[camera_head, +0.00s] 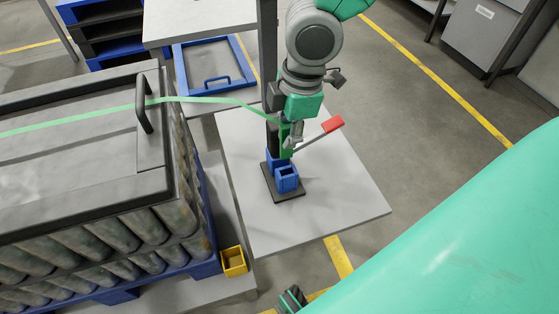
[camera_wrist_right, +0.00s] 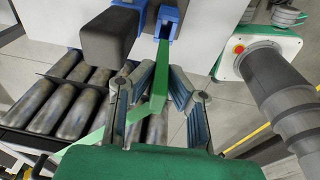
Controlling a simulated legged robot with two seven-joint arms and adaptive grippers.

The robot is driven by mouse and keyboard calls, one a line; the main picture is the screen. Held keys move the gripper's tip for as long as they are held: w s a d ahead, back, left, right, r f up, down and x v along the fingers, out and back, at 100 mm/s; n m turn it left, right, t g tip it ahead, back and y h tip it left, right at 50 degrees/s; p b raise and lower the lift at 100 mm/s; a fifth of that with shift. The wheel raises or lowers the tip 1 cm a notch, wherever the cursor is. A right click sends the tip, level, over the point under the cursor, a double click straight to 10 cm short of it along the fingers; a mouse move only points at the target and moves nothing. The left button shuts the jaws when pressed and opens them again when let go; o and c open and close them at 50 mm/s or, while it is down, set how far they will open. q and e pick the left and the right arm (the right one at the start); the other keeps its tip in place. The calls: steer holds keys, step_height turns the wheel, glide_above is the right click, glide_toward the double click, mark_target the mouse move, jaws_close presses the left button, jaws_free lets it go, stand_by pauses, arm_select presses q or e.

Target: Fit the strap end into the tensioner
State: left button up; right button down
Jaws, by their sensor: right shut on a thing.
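The green strap (camera_head: 205,99) runs from the left across the crate lid to my right gripper (camera_head: 291,136). The gripper is shut on the strap end (camera_head: 286,152), which hangs down above the blue tensioner (camera_head: 286,179). The tensioner stands on a dark base plate on the pale table. In the right wrist view, the strap end (camera_wrist_right: 161,70) rises from between the fingers (camera_wrist_right: 160,100) to the mouth of the blue tensioner (camera_wrist_right: 168,22). I cannot tell whether its tip is inside. My left gripper is not in view.
A lever with a red grip (camera_head: 333,124) sticks out right of the strap end. A dark post (camera_head: 267,60) stands behind. The lidded crate of cylinders (camera_head: 110,235) and a small yellow box (camera_head: 233,261) are to the left. The pale table (camera_head: 345,195) is clear at right.

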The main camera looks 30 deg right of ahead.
mark_target(288, 156)
steer(key=f, duration=0.1)
steer(key=f+b, duration=0.1)
steer(key=f, duration=0.1)
steer(key=f+b, duration=0.1)
steer(key=f, duration=0.1)
steer(key=shift+d+f, duration=0.2)
steer(key=shift+d, duration=0.05)
step_height(288, 156, down, 4)
steer(key=b, duration=0.2)
steer(key=shift+a+f+b, duration=0.15)
steer(key=shift+f+b, duration=0.1)
steer(key=shift+b, duration=0.15)
steer(key=shift+r, duration=0.15)
steer(key=shift+s+f, duration=0.1)
steer(key=shift+f, duration=0.3)
steer(key=c, duration=1.9)
jaws_free()
steer(key=shift+s, duration=0.1)
steer(key=shift+f, duration=0.1)
